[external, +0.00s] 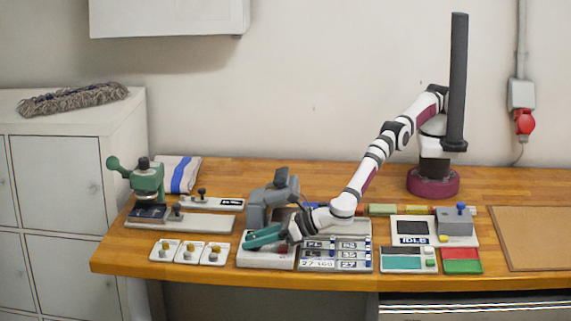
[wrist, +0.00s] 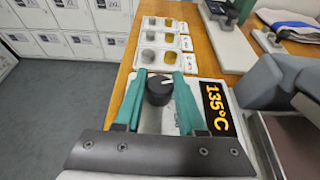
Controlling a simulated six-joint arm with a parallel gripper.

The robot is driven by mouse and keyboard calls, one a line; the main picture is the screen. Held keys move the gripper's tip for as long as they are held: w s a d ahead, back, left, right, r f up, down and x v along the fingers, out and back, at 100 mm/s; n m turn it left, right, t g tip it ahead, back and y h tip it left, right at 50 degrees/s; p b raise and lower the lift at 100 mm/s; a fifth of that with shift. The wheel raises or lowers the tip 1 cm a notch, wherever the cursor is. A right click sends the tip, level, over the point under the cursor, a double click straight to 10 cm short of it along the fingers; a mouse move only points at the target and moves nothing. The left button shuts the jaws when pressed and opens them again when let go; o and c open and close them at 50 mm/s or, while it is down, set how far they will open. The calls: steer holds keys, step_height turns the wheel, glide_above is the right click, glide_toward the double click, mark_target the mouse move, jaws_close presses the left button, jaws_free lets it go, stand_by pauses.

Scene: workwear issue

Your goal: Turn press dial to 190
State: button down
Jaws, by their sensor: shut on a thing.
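The press dial (wrist: 159,90) is a dark round knob with a pale pointer mark on top, in the middle of the wrist view. My gripper (wrist: 159,80) has its two teal fingers on either side of the dial and is shut on it. The display (wrist: 219,110) to the right of the dial reads 135°C in orange. The grey heat press (external: 268,204) stands behind the gripper (external: 263,238) in the external view, and part of it shows at the right of the wrist view. In the external view the gripper hides the dial.
Several small white trays (external: 189,252) with metal pieces lie left of the press base (external: 265,263). A green hand press (external: 148,178) stands further left.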

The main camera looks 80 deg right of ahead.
steer(key=c, duration=0.5)
jaws_free()
steer(key=v, duration=1.5)
steer(key=shift+s+r, duration=0.2)
steer(key=shift+s, duration=0.15)
